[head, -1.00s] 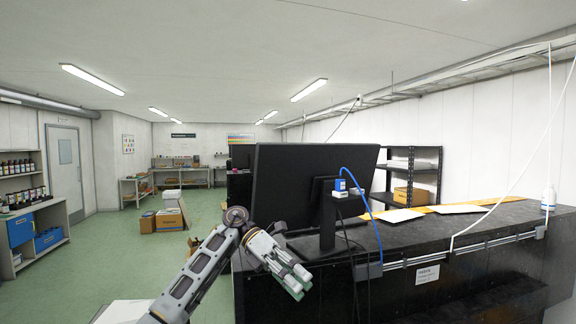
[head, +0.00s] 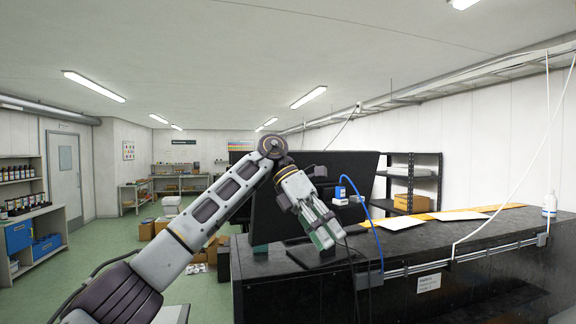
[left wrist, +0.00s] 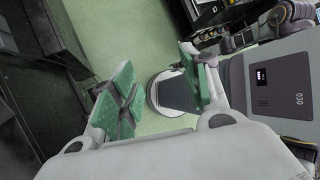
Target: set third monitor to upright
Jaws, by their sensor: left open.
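The nearest black monitor (head: 355,166) stands on the black bench, seen from behind, with its stand partly hidden by my left arm. Its panel looks tilted. My left gripper (head: 322,240) is in front of the monitor's lower middle and points down and right, apparently empty. Whether it touches the monitor I cannot tell. My right gripper is in neither view.
The black bench (head: 480,236) runs along the right with white sheets (head: 405,221) on it. A blue-and-white box (head: 341,192) with a blue cable (head: 372,225) is beside the monitor. Green floor (head: 105,255) is free at left.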

